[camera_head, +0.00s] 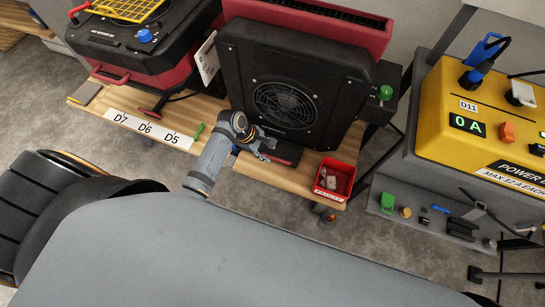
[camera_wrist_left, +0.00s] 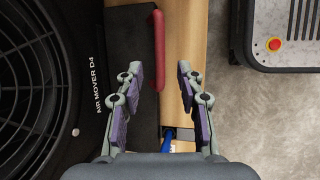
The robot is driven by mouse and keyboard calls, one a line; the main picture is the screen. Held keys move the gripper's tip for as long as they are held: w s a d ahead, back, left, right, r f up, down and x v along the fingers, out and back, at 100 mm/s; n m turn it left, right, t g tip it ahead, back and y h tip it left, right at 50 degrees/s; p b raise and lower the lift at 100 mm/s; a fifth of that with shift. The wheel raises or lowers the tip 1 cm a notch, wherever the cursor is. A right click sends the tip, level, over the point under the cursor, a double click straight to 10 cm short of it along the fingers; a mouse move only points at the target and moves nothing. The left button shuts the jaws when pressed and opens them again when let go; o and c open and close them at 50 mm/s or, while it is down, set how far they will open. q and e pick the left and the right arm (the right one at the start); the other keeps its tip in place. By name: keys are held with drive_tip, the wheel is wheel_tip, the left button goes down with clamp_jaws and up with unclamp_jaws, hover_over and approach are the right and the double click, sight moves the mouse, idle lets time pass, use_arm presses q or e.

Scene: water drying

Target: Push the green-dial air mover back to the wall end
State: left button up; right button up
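The green-dial air mover (camera_head: 325,75) stands on the wooden bench (camera_head: 240,158), with its round black grille facing me. Its green dial (camera_head: 385,92) is on the right side. In the left wrist view, its face (camera_wrist_left: 88,120) is at the left, lettered "AIR MOVER D4". My left gripper (camera_head: 268,143) is at the lower front of this air mover. The left wrist view shows its two fingers (camera_wrist_left: 158,72) apart, with a red bar (camera_wrist_left: 158,40) at and beyond the fingertips. Contact with the bar cannot be told. My right gripper is not in view.
A red and black machine with a blue dial (camera_head: 145,36) stands at the left. A card labelled D7, D6, D5 (camera_head: 143,130) lies on the bench front. A red bin (camera_head: 335,180) is at the bench's right end. A yellow power box (camera_head: 480,110) stands farther right.

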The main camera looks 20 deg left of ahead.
sight(275, 158)
use_arm(q)
drive_tip(key=b+x, duration=0.1)
drive_tip(key=x, duration=0.4)
drive_tip(key=shift+f, duration=0.1)
clamp_jaws()
